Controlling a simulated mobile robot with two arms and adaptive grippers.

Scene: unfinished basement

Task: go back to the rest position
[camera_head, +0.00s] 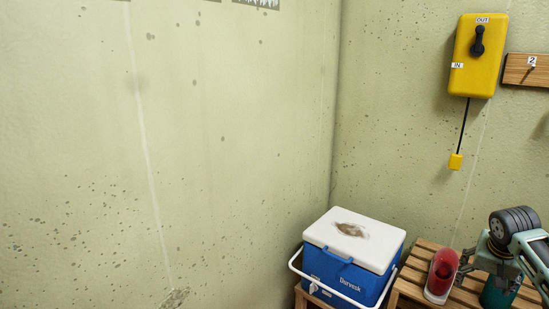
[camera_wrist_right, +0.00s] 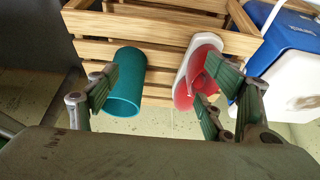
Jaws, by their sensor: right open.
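My right gripper (camera_head: 489,267) is at the right of the head view, over a slatted wooden table. Its fingers are spread in the right wrist view (camera_wrist_right: 160,98). A teal cylinder, like a cup (camera_head: 497,292), is partly hidden behind the gripper. In the wrist view the teal cup (camera_wrist_right: 127,82) is by the left finger, and I cannot tell whether they touch. A red hollow object on a white base (camera_head: 441,272) stands left of the gripper. It shows near the right fingers in the wrist view (camera_wrist_right: 196,72). My left gripper is not in view.
The slatted wooden table (camera_head: 414,274) is at the lower right. A blue cooler with a white lid (camera_head: 345,270) stands to its left on a wooden support. A yellow wall box (camera_head: 467,75) and a wooden hook board (camera_head: 520,75) hang above.

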